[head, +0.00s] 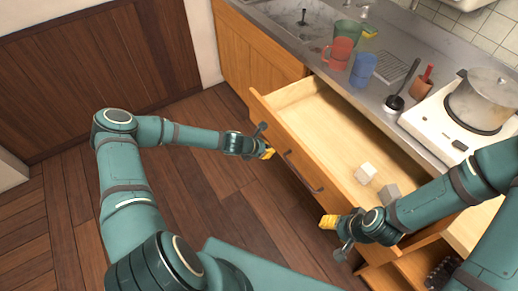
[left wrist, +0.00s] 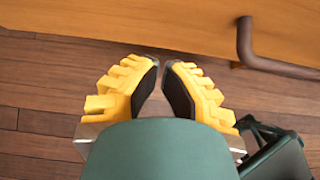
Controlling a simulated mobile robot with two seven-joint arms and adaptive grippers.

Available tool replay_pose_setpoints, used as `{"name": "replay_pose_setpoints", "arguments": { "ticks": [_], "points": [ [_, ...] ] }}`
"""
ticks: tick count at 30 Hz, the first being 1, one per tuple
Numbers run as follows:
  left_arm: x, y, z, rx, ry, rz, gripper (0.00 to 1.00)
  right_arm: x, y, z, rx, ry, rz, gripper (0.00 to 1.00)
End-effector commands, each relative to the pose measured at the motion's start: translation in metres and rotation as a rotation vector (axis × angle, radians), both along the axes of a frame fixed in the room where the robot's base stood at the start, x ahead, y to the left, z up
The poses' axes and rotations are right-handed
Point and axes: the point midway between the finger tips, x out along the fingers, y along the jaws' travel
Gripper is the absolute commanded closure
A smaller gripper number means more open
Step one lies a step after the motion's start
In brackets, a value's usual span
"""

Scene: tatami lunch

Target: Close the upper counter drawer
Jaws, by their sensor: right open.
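The upper counter drawer (head: 318,118) is pulled far out from under the counter in the head view. Its wooden front (head: 275,125) carries a dark bar handle (head: 304,173). A white cube (head: 366,172) and a grey cube (head: 390,193) lie inside.
A lower drawer (head: 418,262) with dark items also stands open at lower right. On the counter (head: 292,47) are a red mug (head: 341,52), a blue cup (head: 362,69), a utensil holder (head: 421,88) and a pot (head: 483,98) on a stove. The wooden floor (head: 215,190) before the drawer is clear.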

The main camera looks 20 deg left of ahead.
Motion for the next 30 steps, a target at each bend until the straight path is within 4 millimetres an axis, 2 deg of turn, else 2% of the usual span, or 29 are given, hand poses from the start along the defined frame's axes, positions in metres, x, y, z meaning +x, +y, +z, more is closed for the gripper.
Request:
{"name": "replay_pose_setpoints", "arguments": {
  "ticks": [1,6,23,30],
  "points": [
    [0.009,-0.006,0.003,0.002,-0.006,-0.004,1.00,0.000,0.000,-0.001,0.000,0.001,0.000,0.53],
    [0.023,-0.016,0.003,0.002,-0.005,-0.003,1.00,-0.001,0.000,-0.002,0.000,0.002,0.002,0.53],
    [0.029,-0.021,0.004,0.002,-0.004,-0.002,1.00,-0.001,0.000,-0.003,0.000,0.002,0.002,0.53],
    [0.045,-0.033,0.003,0.003,-0.006,-0.005,1.00,-0.002,0.000,-0.006,0.001,0.004,0.004,0.53]
  ]
}}
